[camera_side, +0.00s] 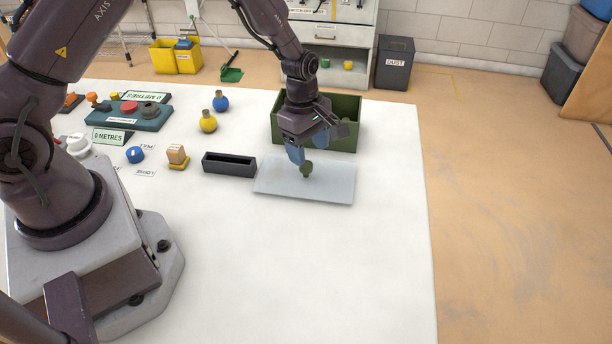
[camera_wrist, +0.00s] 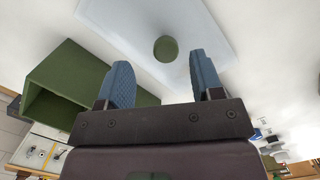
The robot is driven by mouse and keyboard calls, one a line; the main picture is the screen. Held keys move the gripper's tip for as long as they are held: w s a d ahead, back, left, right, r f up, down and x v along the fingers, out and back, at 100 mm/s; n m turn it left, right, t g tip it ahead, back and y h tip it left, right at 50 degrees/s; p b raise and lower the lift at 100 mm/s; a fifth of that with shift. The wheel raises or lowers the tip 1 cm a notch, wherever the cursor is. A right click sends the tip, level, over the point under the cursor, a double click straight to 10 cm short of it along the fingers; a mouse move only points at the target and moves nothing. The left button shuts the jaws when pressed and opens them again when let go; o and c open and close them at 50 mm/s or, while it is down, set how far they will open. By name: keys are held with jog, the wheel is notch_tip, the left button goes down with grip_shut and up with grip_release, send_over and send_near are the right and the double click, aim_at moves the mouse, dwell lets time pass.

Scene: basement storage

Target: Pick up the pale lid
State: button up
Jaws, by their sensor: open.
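The pale lid (camera_side: 325,188) is a flat, light grey-blue rectangular panel with a round dark green knob (camera_side: 306,169) near its middle. It lies flat on the white table. My gripper (camera_side: 308,154) is above the lid, close to the knob, with its blue fingers pointing down. In the wrist view the lid (camera_wrist: 125,25) fills the top, and its knob (camera_wrist: 165,48) shows just beyond the gap between the two fingertips (camera_wrist: 161,66). The fingers are apart and nothing is between them. Whether a finger touches the knob, I cannot tell.
An open green box (camera_side: 345,131) stands right behind the lid and my gripper. A black slotted tray (camera_side: 229,170) sits just left of the lid. Yellow (camera_side: 208,123) and blue (camera_side: 220,102) knobbed balls stand farther left. The table's front is clear.

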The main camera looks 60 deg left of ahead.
aim_at(306, 172)
jog(key=f, duration=0.5)
jog(key=shift+s, duration=0.25)
jog(key=c, duration=1)
